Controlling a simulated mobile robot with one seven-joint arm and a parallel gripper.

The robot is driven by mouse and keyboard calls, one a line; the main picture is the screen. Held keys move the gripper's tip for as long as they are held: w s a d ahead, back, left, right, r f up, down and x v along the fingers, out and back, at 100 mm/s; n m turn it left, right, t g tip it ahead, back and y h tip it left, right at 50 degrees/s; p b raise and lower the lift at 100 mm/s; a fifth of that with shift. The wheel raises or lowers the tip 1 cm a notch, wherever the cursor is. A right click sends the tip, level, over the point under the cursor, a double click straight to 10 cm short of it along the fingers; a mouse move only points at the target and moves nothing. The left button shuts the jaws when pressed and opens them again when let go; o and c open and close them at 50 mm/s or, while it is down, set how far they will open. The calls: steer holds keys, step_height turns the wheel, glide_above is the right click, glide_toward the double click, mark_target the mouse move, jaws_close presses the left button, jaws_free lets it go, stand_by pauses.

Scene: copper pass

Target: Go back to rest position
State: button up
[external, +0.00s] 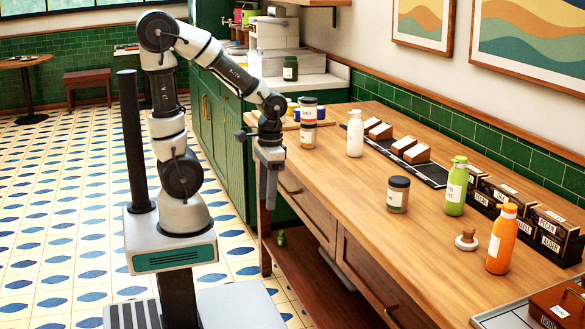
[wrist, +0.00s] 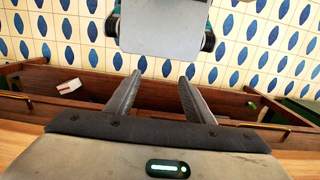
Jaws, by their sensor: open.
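My gripper (external: 268,188) hangs pointing down at the near left edge of the wooden counter (external: 345,205), beside its front. In the wrist view my gripper (wrist: 158,82) has its two fingers apart with nothing between them. Below the fingers are the counter's front, the tiled floor (wrist: 270,60) and my own base. My arm is raised and bent over from its column, reaching to the right toward the counter.
On the counter stand a white bottle (external: 355,134), a dark-lidded jar (external: 397,194), a green bottle (external: 456,187), an orange bottle (external: 501,240) and a stamp-like knob (external: 466,240). Stacked jars (external: 308,122) stand close behind my gripper. Open floor (external: 60,200) lies to the left.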

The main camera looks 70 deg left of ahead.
step_height(320, 180, up, 33)
steer(key=w+t+p, duration=0.1)
steer(key=t+p, duration=0.5)
steer(key=p, duration=1.3)
steer(key=shift+w+r, duration=0.2)
steer(key=shift+w, duration=0.2)
